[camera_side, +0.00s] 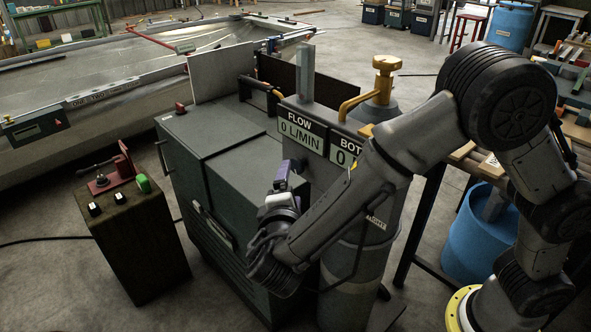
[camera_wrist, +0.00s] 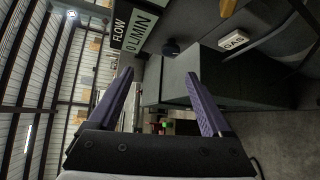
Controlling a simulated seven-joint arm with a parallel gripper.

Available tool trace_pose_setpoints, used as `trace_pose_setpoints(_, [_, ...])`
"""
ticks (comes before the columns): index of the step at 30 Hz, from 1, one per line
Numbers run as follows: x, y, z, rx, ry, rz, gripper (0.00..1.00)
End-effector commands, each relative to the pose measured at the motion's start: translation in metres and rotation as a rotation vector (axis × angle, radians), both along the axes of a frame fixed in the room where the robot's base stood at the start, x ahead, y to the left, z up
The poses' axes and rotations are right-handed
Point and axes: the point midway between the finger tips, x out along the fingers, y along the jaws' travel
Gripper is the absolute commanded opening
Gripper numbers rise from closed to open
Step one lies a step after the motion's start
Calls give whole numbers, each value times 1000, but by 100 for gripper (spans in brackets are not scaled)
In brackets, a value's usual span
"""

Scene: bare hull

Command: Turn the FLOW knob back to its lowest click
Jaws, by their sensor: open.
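The FLOW sign (camera_side: 300,131) hangs on the front of the grey cabinet column and reads "0 L/MIN". In the wrist view the same sign (camera_wrist: 137,27) is turned sideways at the top. A small dark round knob (camera_wrist: 171,48) sits on the panel beside the sign, past the fingertips. My gripper (camera_wrist: 160,77) is open and empty, its purple fingers spread, with a gap to the knob. In the side view my gripper (camera_side: 282,177) is just below the FLOW sign, and the knob is hard to make out there. The knob's pointer and click marks cannot be read.
A green-grey welding cabinet (camera_side: 215,150) stands left of my gripper. A "GAS" label (camera_wrist: 235,40) is right of the knob. A brass valve fitting (camera_side: 387,65) rises behind.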

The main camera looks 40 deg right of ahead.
Motion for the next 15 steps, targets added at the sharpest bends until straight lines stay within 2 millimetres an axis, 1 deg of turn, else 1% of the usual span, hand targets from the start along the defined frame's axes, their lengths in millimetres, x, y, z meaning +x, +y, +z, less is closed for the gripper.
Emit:
trace_pose_setpoints(1, [0,0,-13,-3,3,0,83])
trace_pose_setpoints(3, [0,0,-23,0,1,-1,83])
trace_pose_setpoints(8, [7,-7,-29,3,-2,-3,83])
trace_pose_setpoints(11, [16,-18,-32,2,-1,-6,83])
trace_pose_setpoints(15, [34,-37,-39,3,-1,-8,83])
